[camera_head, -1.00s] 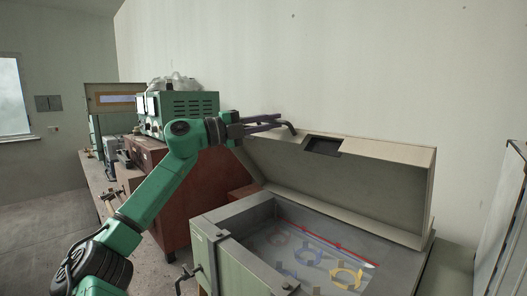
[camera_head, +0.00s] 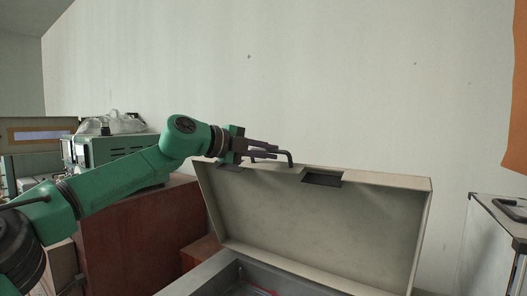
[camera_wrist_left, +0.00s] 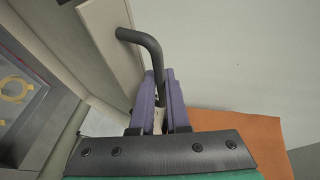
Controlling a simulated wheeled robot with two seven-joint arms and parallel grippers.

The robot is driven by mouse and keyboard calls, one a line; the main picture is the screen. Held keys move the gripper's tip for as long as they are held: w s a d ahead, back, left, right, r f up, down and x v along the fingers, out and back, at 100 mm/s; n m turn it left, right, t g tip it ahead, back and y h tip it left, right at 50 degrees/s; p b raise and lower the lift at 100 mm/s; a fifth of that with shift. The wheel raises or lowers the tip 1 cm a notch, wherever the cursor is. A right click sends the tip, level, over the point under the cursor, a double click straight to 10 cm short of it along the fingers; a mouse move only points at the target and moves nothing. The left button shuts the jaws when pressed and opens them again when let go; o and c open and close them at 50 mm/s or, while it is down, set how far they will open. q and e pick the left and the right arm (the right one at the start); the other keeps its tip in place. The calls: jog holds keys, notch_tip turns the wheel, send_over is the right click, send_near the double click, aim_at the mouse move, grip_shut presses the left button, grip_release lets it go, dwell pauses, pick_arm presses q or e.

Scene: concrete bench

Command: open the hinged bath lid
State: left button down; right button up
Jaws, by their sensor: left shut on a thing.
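The beige bath lid (camera_head: 330,220) stands raised and steeply tilted at the back of the bath (camera_head: 215,277), its inner side facing me. My left gripper (camera_head: 272,152) is at the lid's upper left edge, shut on the dark bent handle (camera_head: 288,158). In the left wrist view the gripper's purple fingers (camera_wrist_left: 160,100) close around the handle (camera_wrist_left: 150,50), beside the lid's edge (camera_wrist_left: 110,40). My right gripper is not in view.
A green instrument box (camera_head: 115,150) with a clear plastic bag on top stands on a red-brown cabinet (camera_head: 130,225) at left. A metal-edged case (camera_head: 497,235) stands at right. A pale wall rises behind the lid.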

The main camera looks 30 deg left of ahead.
pick_arm(q)
jog(key=shift+f, duration=0.1)
jog(key=c, duration=1.2)
grip_release()
jog(key=shift+w+a, duration=0.1)
jog(key=shift+w, duration=0.05)
jog(key=shift+s+a+b, duration=0.1)
jog(key=shift+s+b, duration=0.3)
jog(key=b+v, duration=0.5)
jog(key=v, duration=0.8)
jog(key=shift+s+a+b, duration=0.2)
jog(key=shift+s+b, duration=0.1)
jog(key=shift+b, duration=0.1)
